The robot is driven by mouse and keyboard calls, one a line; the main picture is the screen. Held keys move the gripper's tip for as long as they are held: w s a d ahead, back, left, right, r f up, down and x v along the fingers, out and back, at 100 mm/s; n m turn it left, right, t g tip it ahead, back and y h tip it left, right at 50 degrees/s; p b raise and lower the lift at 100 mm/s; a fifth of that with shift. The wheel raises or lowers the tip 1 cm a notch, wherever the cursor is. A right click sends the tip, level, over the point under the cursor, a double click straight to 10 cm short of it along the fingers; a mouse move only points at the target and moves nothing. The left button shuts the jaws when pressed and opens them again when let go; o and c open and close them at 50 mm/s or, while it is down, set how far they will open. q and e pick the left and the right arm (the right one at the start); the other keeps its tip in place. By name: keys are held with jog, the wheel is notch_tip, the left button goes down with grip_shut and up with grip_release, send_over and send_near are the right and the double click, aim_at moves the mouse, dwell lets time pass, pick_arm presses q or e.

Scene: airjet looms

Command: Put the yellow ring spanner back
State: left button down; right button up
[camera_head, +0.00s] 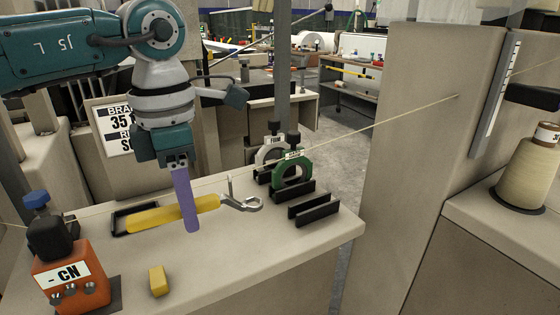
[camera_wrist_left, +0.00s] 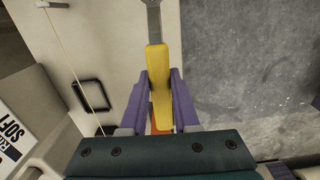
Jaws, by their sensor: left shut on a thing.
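The yellow ring spanner has a yellow handle (camera_head: 150,219) and a grey metal head (camera_head: 246,204) pointing right. My left gripper (camera_head: 188,212), with purple fingers, is shut across the handle and holds the spanner roughly level over the beige worktop (camera_head: 225,262). In the left wrist view the handle (camera_wrist_left: 160,82) sits between both purple fingers, and the metal end is cut off at the top. I cannot tell how far the spanner is above the worktop. My right gripper is out of view.
A black rectangular frame (camera_head: 117,222) lies behind the handle. A green ring piece (camera_head: 278,171) and black slotted holders (camera_head: 314,209) are at right. A thin yarn (camera_head: 380,128) crosses above.

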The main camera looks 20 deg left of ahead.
pick_arm(q)
jog(key=shift+a+f, duration=0.1)
jog(key=shift+f, duration=0.1)
jog(key=shift+f, duration=0.1)
jog(key=b, duration=0.6)
send_over(201, 270)
notch_tip(201, 270, down, 7)
jog(key=shift+r, duration=0.1)
jog(key=shift+f+b, duration=1)
jog(key=shift+f, duration=0.1)
jog(key=shift+r, duration=0.1)
jog(key=c, duration=0.6)
grip_release()
jog(key=shift+o, duration=0.4)
